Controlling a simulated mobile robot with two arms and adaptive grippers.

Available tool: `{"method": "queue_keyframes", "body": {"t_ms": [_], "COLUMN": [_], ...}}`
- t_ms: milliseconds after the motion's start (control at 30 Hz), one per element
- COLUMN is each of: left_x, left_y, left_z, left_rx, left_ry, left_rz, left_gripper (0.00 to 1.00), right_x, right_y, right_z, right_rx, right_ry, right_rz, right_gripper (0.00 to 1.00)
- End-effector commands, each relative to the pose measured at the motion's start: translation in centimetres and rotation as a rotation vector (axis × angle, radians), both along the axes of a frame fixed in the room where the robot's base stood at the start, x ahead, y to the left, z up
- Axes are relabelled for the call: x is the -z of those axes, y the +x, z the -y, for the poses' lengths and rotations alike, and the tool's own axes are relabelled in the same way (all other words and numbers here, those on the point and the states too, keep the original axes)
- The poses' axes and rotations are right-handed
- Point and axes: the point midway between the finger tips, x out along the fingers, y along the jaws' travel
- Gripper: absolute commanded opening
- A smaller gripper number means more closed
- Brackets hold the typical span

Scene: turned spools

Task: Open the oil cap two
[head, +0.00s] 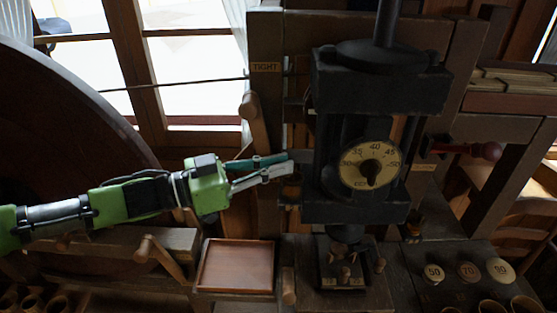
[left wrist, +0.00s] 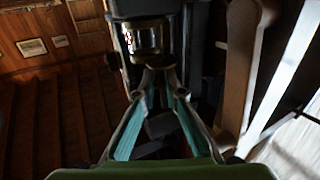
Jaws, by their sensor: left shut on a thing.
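My left gripper (head: 289,168) reaches in from the left to the left side of the dark machine head (head: 355,205). Its fingers are shut on a small dark round cap, which shows between the fingertips in the left wrist view (left wrist: 160,62). A glass oil cup with brass-coloured parts (left wrist: 144,40) is right beside the cap in that view. In the head view the cap is mostly hidden by the fingers. I cannot tell whether the cap is still seated on the cup. No number shows on it. My right gripper is in neither view.
A dial (head: 370,165) is on the machine's front. An empty wooden tray (head: 237,266) lies below. A big dark wheel (head: 60,130) is at left. Numbered discs (head: 467,271) lie at right.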

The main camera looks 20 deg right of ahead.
Motion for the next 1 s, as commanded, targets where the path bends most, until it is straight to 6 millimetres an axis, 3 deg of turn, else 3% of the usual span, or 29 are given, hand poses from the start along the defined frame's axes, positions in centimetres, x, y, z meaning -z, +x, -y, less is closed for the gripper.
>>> {"method": "queue_keyframes", "body": {"t_ms": [233,600,1000], "left_x": [0.3,0.7,0.5], "left_y": [0.7,1.5,1.8], "left_z": [-0.1,-0.1,-0.1], "left_rx": [0.156,0.390,0.508], "left_ry": [0.005,0.004,0.003], "left_rz": [0.002,-0.001,-0.004], "left_gripper": [0.00,0.00,0.00], "right_x": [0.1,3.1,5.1], "right_y": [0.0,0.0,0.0], "right_z": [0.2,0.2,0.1], "right_rx": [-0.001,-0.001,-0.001], "right_ry": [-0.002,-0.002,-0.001], "right_rz": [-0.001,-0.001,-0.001], "right_gripper": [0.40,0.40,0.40]}}
